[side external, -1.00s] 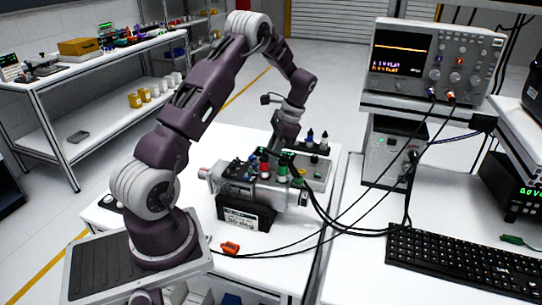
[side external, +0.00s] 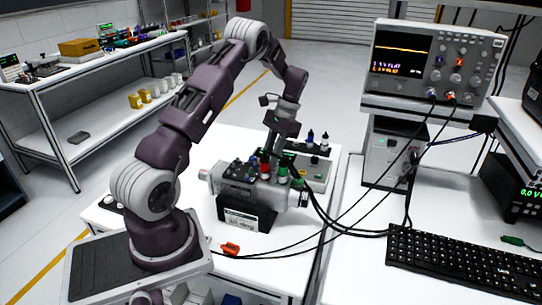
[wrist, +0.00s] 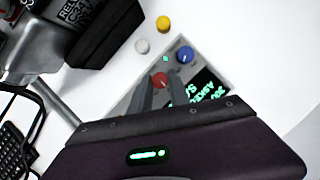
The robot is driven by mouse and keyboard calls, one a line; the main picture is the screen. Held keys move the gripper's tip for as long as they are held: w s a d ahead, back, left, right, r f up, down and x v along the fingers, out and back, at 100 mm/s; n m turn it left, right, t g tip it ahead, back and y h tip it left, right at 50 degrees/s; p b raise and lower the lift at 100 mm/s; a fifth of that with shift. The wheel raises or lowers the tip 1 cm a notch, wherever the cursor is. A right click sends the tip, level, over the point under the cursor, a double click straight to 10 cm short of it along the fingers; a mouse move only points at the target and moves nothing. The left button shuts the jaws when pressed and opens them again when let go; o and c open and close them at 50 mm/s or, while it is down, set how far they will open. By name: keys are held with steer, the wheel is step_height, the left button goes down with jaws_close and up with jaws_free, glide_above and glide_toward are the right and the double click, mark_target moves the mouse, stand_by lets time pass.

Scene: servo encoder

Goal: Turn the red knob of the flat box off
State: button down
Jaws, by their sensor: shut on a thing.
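The flat box (wrist: 222,78) is grey with a dark panel of green lettering, and lies on the white table. Its red knob (wrist: 161,80) and blue knob (wrist: 184,54) show in the wrist view, with a small green light beside them. My gripper (wrist: 158,88) reaches over the box, its grey fingers at the red knob and shut on it. The fingers cover part of the knob and box. In the side view the box (side external: 318,176) is behind the servo unit, and my gripper (side external: 272,145) points down there; its fingertips are hidden.
The servo unit (side external: 240,178), with red and green plugs and black cables, stands in front of the box. White (wrist: 142,46) and yellow (wrist: 163,22) round pieces lie beside the box. An orange piece (side external: 230,248) lies near my base. A keyboard (side external: 465,262) is at right.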

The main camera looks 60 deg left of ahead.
steer(key=c, duration=1.2)
jaws_free()
steer(key=shift+c, duration=0.2)
steer(key=w+d+r+t, duration=0.1)
steer(key=w+d+r, duration=0.1)
steer(key=r, duration=0.5)
steer(key=w+d+r+t, duration=0.1)
steer(key=d+r, duration=0.2)
steer(key=r, duration=0.4)
steer(key=s+d+r+t+y, duration=0.1)
steer(key=s+d+r+t, duration=0.25)
steer(key=d+r, duration=0.55)
steer(key=s+d+m+t, duration=0.2)
steer(key=s+d+t, duration=0.2)
steer(key=s+d, duration=1)
steer(key=s, duration=0.4)
steer(key=shift+s+d+f+t, duration=0.2)
steer(key=shift+d+f+t, duration=0.05)
steer(key=shift+f+t, duration=0.15)
